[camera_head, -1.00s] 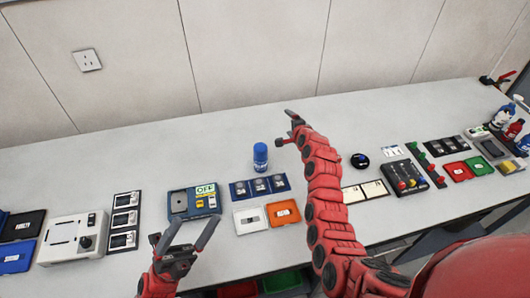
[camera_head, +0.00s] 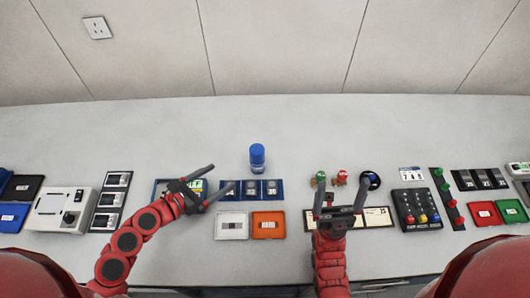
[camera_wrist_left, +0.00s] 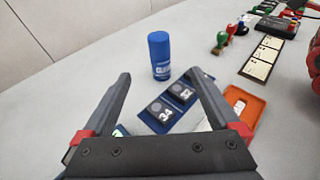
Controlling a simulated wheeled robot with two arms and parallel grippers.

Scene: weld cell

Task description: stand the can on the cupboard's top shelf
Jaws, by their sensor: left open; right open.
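The can is a blue cylinder (camera_head: 257,158) standing upright on the grey table, behind a blue panel of dark number tiles. It also shows in the left wrist view (camera_wrist_left: 160,55), upright, beyond my open fingers and apart from them. My left gripper (camera_head: 222,182) is open and empty, to the left of the can and nearer the front, over the small instruments; it also shows in the left wrist view (camera_wrist_left: 160,100). My right gripper (camera_head: 339,196) is open and empty, to the right of the can and nearer the front. No cupboard shows in these frames.
The blue number panel (camera_head: 252,190) lies just in front of the can, with a white tray (camera_head: 231,226) and an orange tray (camera_head: 268,225) before it. Green and red stamps (camera_head: 341,177) stand to the right. The table behind the can is clear up to the wall.

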